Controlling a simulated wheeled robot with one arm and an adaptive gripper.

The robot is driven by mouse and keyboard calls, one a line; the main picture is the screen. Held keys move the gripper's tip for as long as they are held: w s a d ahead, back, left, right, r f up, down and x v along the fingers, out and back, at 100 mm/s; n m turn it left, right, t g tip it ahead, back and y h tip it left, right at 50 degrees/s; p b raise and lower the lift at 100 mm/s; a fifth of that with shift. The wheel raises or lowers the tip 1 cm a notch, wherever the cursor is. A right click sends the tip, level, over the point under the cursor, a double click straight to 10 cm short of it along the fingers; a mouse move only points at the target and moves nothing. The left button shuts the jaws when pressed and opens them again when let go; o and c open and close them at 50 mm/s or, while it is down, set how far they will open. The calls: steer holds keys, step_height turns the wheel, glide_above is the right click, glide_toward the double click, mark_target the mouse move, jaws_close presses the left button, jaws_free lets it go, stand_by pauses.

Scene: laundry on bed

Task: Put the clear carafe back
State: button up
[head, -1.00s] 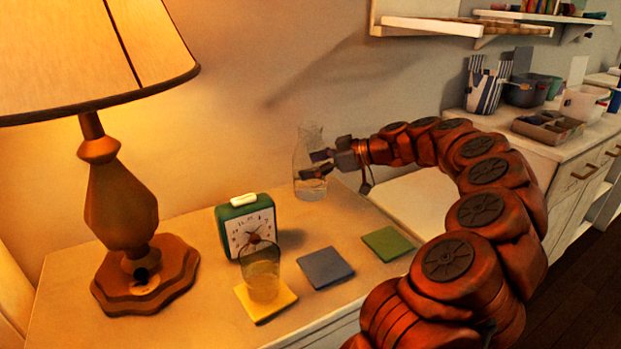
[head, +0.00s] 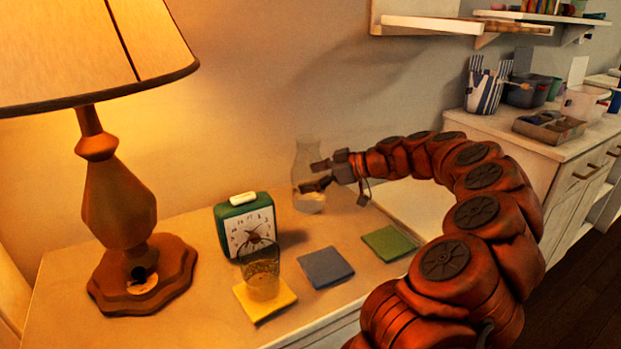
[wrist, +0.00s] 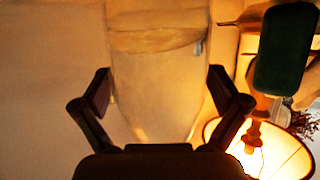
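The clear carafe (head: 306,172) stands upright at the back of the nightstand, right of the green clock, with a little liquid in its bottom. I cannot tell whether its base touches the top. My gripper (head: 317,175) reaches in from the right at the carafe's side. In the wrist view, which is upside down, the carafe (wrist: 160,85) fills the middle. The fingers of my gripper (wrist: 158,92) lie along both its sides and appear to touch it. A glass (head: 262,275) with liquid stands on a yellow coaster (head: 281,302). A blue coaster (head: 325,267) and a green coaster (head: 387,242) are bare.
A green alarm clock (head: 247,226) stands behind the glass. A lit lamp (head: 118,200) stands at the left. The nightstand top (head: 210,310) is clear at the front left. A wall shelf (head: 430,24) hangs behind, and a counter (head: 540,148) with containers is at the right.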

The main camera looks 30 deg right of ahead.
stand_by(0.3)
steer(key=shift+r+p, duration=0.25)
steer(key=shift+p, duration=0.05)
steer(key=p+v, duration=0.1)
steer(key=v, duration=1.1)
steer(key=shift+f, duration=0.2)
steer(key=shift+s+d, duration=0.1)
